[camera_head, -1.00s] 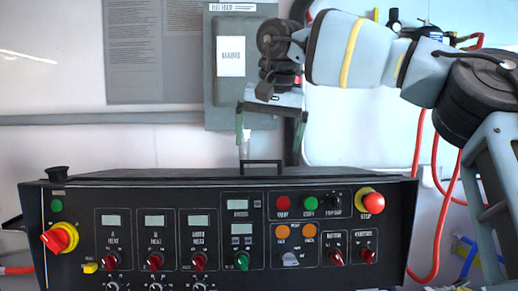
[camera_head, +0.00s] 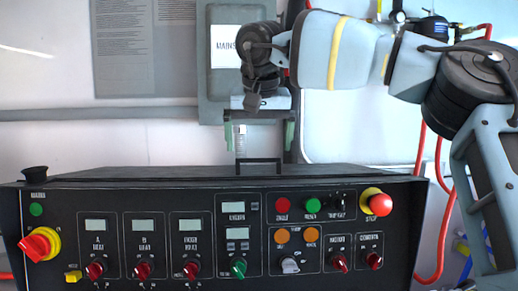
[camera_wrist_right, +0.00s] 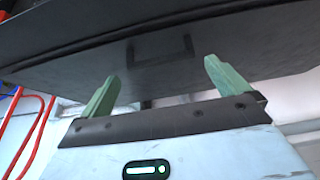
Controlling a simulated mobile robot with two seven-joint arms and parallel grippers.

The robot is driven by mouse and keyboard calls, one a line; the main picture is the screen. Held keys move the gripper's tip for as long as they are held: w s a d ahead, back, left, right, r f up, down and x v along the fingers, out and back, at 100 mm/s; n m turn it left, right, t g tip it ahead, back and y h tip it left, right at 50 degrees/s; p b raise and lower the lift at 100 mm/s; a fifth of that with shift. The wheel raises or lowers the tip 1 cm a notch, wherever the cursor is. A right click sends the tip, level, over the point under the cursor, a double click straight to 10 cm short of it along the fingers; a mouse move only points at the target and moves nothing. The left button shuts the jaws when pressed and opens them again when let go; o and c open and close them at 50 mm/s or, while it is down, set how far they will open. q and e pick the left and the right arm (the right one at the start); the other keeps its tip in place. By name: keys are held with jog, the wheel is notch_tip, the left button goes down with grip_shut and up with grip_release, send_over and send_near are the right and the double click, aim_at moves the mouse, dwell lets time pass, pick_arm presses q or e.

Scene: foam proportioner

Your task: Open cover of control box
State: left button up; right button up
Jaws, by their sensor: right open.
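The control box (camera_head: 200,225) is a wide black panel with knobs, displays and buttons. Its dark top cover (camera_head: 120,176) looks closed, lying flat behind the front panel. A black rectangular handle (camera_head: 258,162) stands on the cover; in the right wrist view it is a dark, faint frame (camera_wrist_right: 160,48) on the cover's surface. My right gripper (camera_head: 259,140) is open and empty, pointing down just above and behind the handle. Its green fingers, also in the right wrist view (camera_wrist_right: 160,78), are spread on either side of the handle, apart from it. My left gripper is out of view.
A red stop button (camera_head: 380,204) and a red-yellow rotary switch (camera_head: 38,245) stick out from the panel. A grey mains box (camera_head: 214,85) is on the wall behind my right gripper. Red hoses (camera_head: 437,220) hang at the right.

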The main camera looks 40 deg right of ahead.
jog(key=shift+x, duration=1.3)
jog(key=shift+c, duration=0.3)
jog(key=c, duration=1)
jog(key=shift+c, duration=0.2)
jog(key=shift+d, duration=0.1)
